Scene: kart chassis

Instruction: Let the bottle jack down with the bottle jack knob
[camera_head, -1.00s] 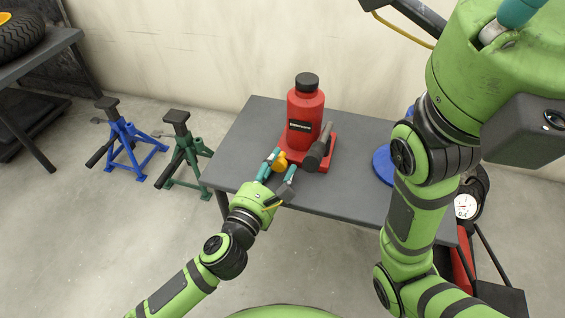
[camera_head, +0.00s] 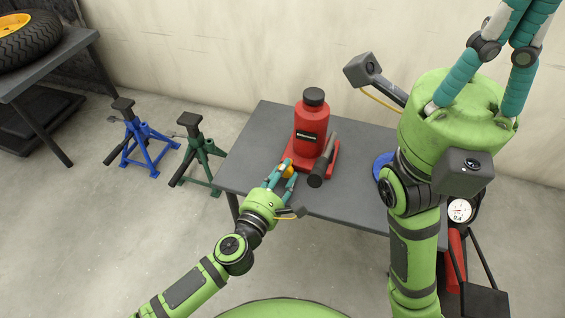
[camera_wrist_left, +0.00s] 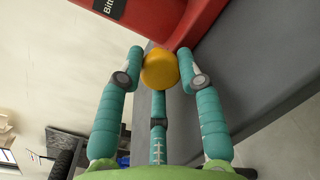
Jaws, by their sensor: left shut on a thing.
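The red bottle jack (camera_head: 311,127) with a black cap stands upright on its red base on the grey table. Its yellow-orange bottle jack knob (camera_head: 288,170) sticks out at the base's near left side. My left gripper (camera_head: 284,175) is shut on the knob. In the left wrist view the knob (camera_wrist_left: 160,69) sits between the teal fingers, close to the red base. My right gripper (camera_head: 512,50) is raised at the upper right, away from the jack. Its fingertips run out of the picture.
A dark handle socket (camera_head: 322,165) slants up beside the knob, close to my left fingers. A blue disc-shaped thing (camera_head: 382,163) is on the table's right, partly behind my right arm. Blue (camera_head: 136,140) and green (camera_head: 200,152) stands are on the floor left of the table (camera_head: 262,138).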

